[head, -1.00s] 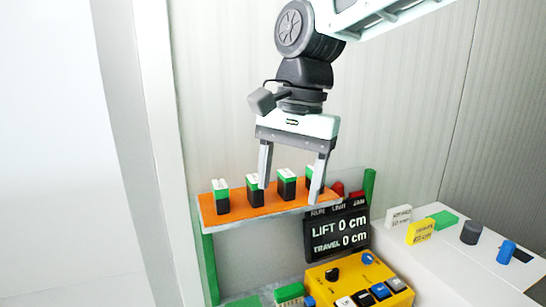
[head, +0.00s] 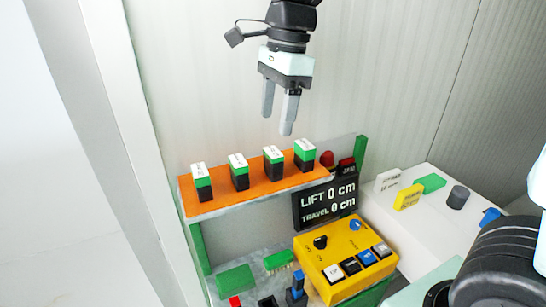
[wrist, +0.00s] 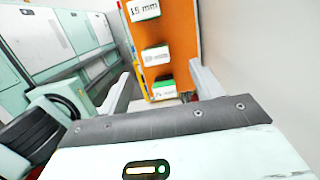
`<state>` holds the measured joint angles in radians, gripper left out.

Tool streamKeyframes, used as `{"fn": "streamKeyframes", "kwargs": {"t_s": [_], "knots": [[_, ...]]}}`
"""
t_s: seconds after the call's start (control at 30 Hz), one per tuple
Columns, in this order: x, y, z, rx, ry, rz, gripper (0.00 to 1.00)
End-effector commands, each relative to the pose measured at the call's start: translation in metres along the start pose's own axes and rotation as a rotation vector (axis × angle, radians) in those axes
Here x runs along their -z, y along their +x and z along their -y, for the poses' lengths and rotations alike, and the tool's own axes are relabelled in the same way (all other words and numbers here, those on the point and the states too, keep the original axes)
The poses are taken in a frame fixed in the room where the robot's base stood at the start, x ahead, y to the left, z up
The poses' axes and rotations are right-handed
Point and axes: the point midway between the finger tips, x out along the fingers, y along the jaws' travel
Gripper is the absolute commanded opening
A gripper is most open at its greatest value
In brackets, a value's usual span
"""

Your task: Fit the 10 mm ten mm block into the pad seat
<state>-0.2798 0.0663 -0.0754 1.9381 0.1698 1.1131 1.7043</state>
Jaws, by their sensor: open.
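Several black and green blocks with white labelled tops stand upright in a row on the orange shelf (head: 228,202). They are a far-left block (head: 201,183), a second block (head: 239,172), a third block (head: 273,162) and a right-end block (head: 304,155). Their labels are too small to read in the head view. The wrist view shows a block labelled 15 mm (wrist: 144,9) and others with blurred labels; I cannot tell which is the 10 mm block. My gripper (head: 278,121) is open and empty, above the right part of the row. I cannot pick out the pad seat.
A black LIFT/TRAVEL display (head: 326,203) hangs below the shelf's right end. A yellow control box (head: 345,262) with knobs and buttons stands below it. A green block (head: 235,280) lies at lower left. A white bench (head: 425,205) with small parts is at right.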

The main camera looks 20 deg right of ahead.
Motion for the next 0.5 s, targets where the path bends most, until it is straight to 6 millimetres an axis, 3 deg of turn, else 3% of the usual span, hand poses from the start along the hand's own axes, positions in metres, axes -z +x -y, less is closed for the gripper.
{"fn": "streamKeyframes", "kwargs": {"t_s": [0.33, 0.5], "knots": [[0.001, 0.028, -0.004, -0.003, -0.002, -0.001, 0.65], [0.003, 0.054, -0.008, -0.005, -0.001, -0.001, 0.65]]}}
